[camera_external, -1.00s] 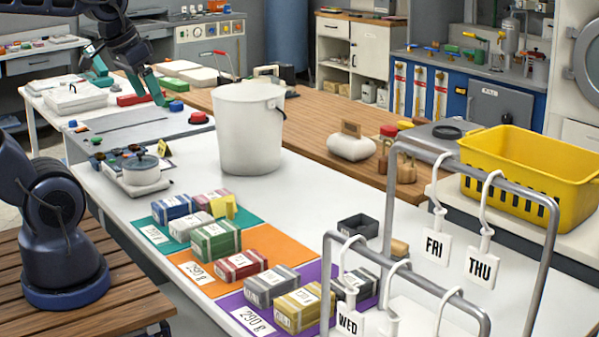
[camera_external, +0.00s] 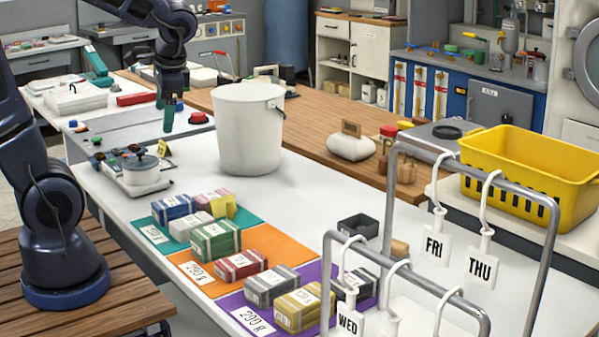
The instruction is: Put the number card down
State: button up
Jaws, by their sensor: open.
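My gripper (camera_external: 168,112) points down at the back left, above the far end of the white table, left of the white bucket. Its teal fingers are seen nearly edge-on, and I see nothing held between them. A small yellow card with a dark mark (camera_external: 163,148) stands beside the pot on the scale, below my gripper in the picture. Its mark is too small to read, so I cannot tell whether it is the number card. White cards reading about "290 g" lie on the orange mat (camera_external: 197,273) and the purple mat (camera_external: 253,320).
The white bucket (camera_external: 248,130) stands close to the right of my gripper. A pot (camera_external: 139,168) sits on a scale nearby. Several banded packets lie on the teal, orange and purple mats. A metal rack with day tags (camera_external: 436,245) stands front right, near a yellow basket (camera_external: 530,175).

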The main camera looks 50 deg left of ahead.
aim_at(222, 198)
jog(key=w+a+f+m+g+y, duration=0.4)
jog(key=w+a+f+m+y, duration=0.15)
jog(key=w+f+y, duration=0.4)
jog(key=w+f+m+t+y, duration=0.1)
jog(key=w+f+m, duration=0.2)
jog(key=f, duration=0.4)
jog(key=w+f+m+t+y, duration=0.2)
jog(key=w+f+m, duration=0.1)
jog(key=f, duration=0.4)
jog(key=w+d+f+m+t+y, duration=0.1)
jog(key=w+f+m+y, duration=0.1)
jog(key=f, duration=0.5)
jog(key=shift+w+f+m, duration=0.2)
jog(key=shift+w+m, duration=0.2)
jog(key=shift+w, duration=0.25)
jog(key=shift+w+f+m, duration=0.15)
jog(key=shift+w+m, duration=0.2)
jog(key=shift+w, duration=0.3)
jog(key=shift+a+r, duration=0.1)
jog(key=shift+a, duration=3.65)
jog(key=c, duration=0.8)
jog(key=shift+r, duration=0.1)
